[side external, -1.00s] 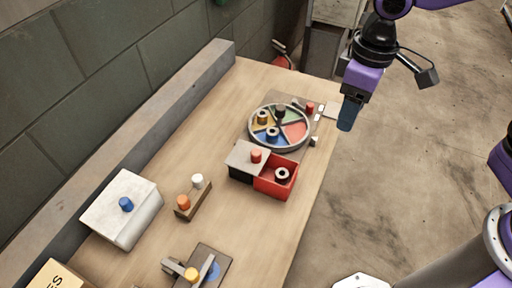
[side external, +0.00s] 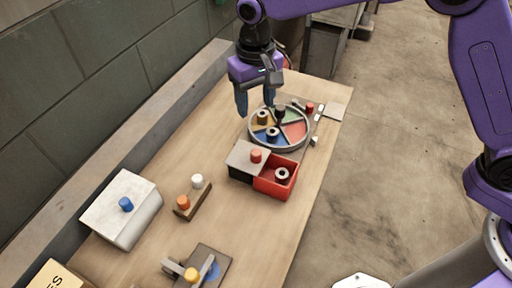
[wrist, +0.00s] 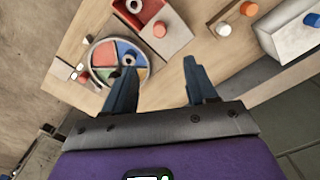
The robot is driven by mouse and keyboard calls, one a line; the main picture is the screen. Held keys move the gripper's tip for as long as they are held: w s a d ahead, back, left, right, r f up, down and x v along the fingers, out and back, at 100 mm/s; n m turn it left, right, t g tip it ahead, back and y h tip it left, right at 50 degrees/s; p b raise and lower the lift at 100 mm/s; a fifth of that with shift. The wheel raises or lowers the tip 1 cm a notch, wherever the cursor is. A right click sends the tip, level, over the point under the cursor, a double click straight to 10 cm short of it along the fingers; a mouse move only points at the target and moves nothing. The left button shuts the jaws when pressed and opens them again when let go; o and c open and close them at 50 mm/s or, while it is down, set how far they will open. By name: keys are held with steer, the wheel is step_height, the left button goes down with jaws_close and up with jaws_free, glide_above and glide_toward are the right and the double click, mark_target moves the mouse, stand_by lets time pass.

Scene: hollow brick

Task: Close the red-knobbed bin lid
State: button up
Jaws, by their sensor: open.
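The bin (side external: 277,183) is a red and black box on the table. Its grey lid (side external: 240,152) with a red knob (side external: 256,156) covers the left, black part. The right, red compartment is uncovered and holds a dark ring-shaped piece (side external: 282,174) with a pale centre. In the wrist view the lid (wrist: 178,38) and red knob (wrist: 160,29) show at the top, beyond my fingertips. My gripper (side external: 255,112) is open and empty, above the table beside the colour wheel, behind the bin. Its two fingers are apart in the wrist view (wrist: 157,70).
A round tray (side external: 294,132) with coloured sectors and several knobbed pieces stands just behind the bin. A small wooden block (side external: 194,202) with orange and white pegs, a white box (side external: 122,212) with a blue knob and a dark plate (side external: 212,262) lie nearer. A concrete ledge (side external: 150,130) runs along the wall.

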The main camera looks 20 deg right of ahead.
mark_target(256, 152)
step_height(256, 152, down, 16)
steer(key=shift+f, duration=0.2)
stand_by(0.4)
